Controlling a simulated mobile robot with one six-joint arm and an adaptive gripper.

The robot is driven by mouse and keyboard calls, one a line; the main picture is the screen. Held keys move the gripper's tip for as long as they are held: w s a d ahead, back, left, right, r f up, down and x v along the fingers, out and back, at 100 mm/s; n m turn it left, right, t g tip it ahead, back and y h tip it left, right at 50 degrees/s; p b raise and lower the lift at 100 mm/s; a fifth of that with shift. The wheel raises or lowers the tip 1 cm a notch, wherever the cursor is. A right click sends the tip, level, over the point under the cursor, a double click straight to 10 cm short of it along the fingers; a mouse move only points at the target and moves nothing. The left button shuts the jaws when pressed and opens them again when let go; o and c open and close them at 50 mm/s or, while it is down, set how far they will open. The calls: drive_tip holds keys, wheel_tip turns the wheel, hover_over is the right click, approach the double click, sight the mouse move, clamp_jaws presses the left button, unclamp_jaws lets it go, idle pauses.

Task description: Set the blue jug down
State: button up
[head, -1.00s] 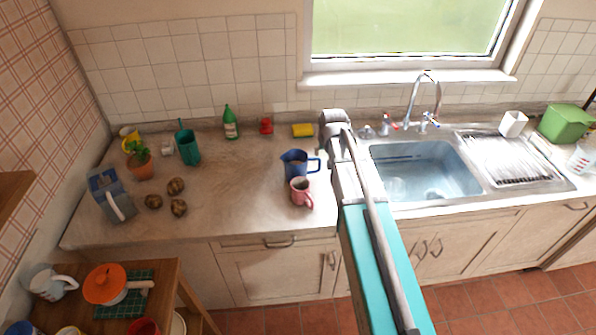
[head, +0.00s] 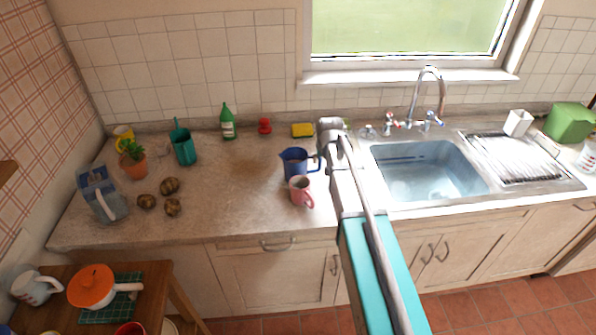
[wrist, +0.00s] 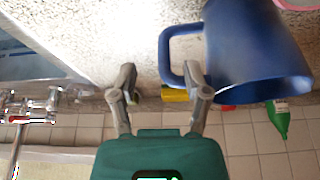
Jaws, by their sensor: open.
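The blue jug (head: 295,164) stands upright on the worktop (head: 235,205), just behind and touching or nearly touching the pink mug (head: 300,191) in the head view. In the wrist view the jug (wrist: 250,55) is at upper right, its handle pointing left. My gripper (wrist: 159,72) is open, its two fingers apart on either side of the handle's outer bar. The right fingertip overlaps the handle loop; I cannot tell whether it touches.
The sink (head: 425,172) lies right of my arm. A yellow sponge (head: 302,130), red item (head: 265,126) and green bottle (head: 228,122) stand along the back wall. Several brown round items (head: 170,186) lie at left. The worktop between them and the jug is clear.

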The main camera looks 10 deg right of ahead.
sight(321, 164)
idle(0.4)
drive_tip(key=shift+a+b+x, duration=0.2)
drive_tip(key=shift+b+x, duration=2.15)
drive_tip(key=shift+x, duration=0.3)
drive_tip(key=shift+w+r, duration=0.1)
drive_tip(key=shift+c, duration=0.2)
clamp_jaws()
